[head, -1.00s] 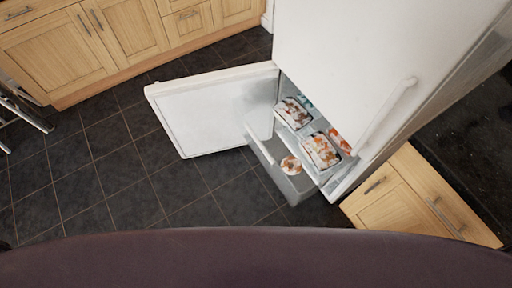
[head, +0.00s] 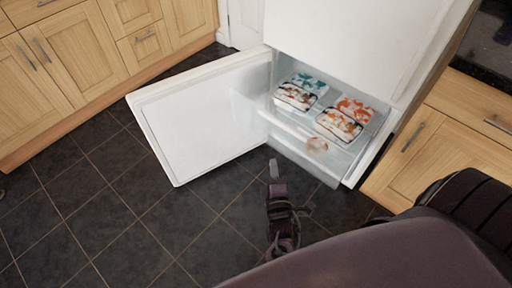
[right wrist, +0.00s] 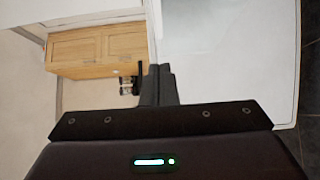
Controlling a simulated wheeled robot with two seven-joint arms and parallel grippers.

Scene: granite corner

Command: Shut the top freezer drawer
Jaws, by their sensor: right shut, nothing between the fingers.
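The top freezer drawer (head: 303,160) is pulled out of the white fridge-freezer's lower compartment, with a pale translucent front. Several food packs lie in it, among them a white and orange tray (head: 339,125) and another tray (head: 296,96). My right gripper (head: 273,168) is in front of the drawer's left end, below it in the head view, over the floor. It looks apart from the drawer front. Its fingers are shut and empty; they also show in the right wrist view (right wrist: 159,84). My left gripper is out of view.
The freezer door (head: 200,115) stands wide open left of the drawer, close to my right gripper. Wooden cabinets (head: 60,60) line the left wall, and another wooden cabinet (head: 440,150) stands right of the fridge. Dark floor tiles (head: 110,200) are clear at the left.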

